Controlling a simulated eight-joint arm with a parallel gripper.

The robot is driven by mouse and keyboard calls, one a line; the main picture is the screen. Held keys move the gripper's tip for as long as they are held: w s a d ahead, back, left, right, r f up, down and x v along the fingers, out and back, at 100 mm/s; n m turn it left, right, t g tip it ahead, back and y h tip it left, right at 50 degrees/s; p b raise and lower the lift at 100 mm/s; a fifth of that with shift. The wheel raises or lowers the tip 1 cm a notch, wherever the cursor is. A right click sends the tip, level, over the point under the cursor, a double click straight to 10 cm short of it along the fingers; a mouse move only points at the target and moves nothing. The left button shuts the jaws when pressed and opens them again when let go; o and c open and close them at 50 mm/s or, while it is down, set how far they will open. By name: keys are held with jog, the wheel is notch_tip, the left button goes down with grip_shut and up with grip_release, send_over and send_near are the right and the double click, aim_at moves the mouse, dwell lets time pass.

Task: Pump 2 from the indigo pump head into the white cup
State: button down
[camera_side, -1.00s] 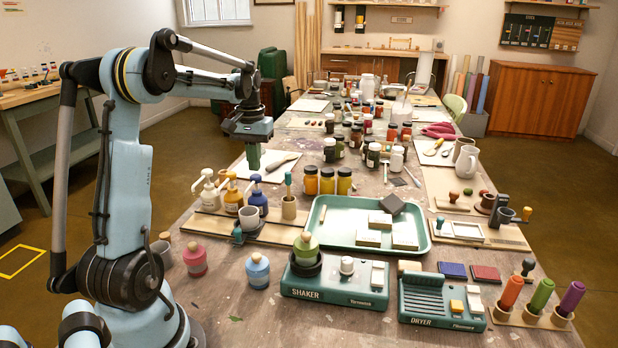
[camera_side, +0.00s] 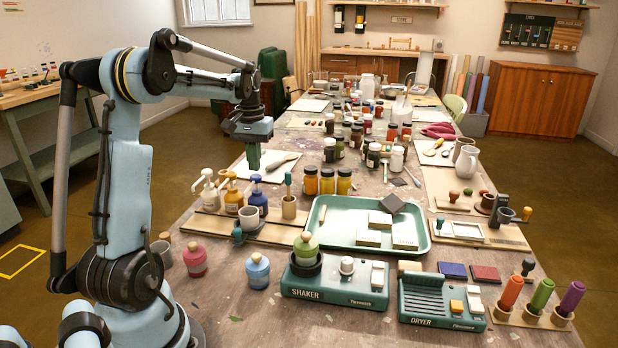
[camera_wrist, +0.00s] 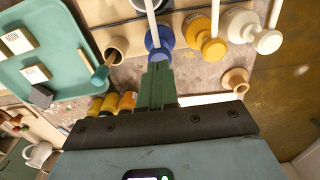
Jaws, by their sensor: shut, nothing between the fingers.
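The indigo pump bottle (camera_side: 257,203) stands upright on a wooden rail, with its blue pump head (camera_side: 256,180) on top. It also shows in the wrist view (camera_wrist: 159,42), just beyond my fingertips. The small white cup (camera_side: 250,218) stands in front of the indigo bottle, at the rail's front side; I cannot make it out clearly in the wrist view. My gripper (camera_side: 253,167) is shut and empty, pointing down, a little above and behind the indigo pump head. Its green fingers (camera_wrist: 157,70) are together in the wrist view. They look apart from the head.
Yellow (camera_side: 233,198) and white (camera_side: 209,192) pump bottles stand left of the indigo one. A wooden pot (camera_side: 289,207) with a brush stands close on the right. Several jars (camera_side: 327,181) and a green tray (camera_side: 330,240) lie farther right.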

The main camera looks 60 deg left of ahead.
jog(key=shift+f, duration=0.1)
dwell(0.6)
jog(key=shift+f, duration=1.35)
jog(key=shift+r, duration=1.45)
jog(key=shift+f, duration=0.15)
jog(key=shift+f, duration=1.35)
jog(key=shift+r, duration=1.5)
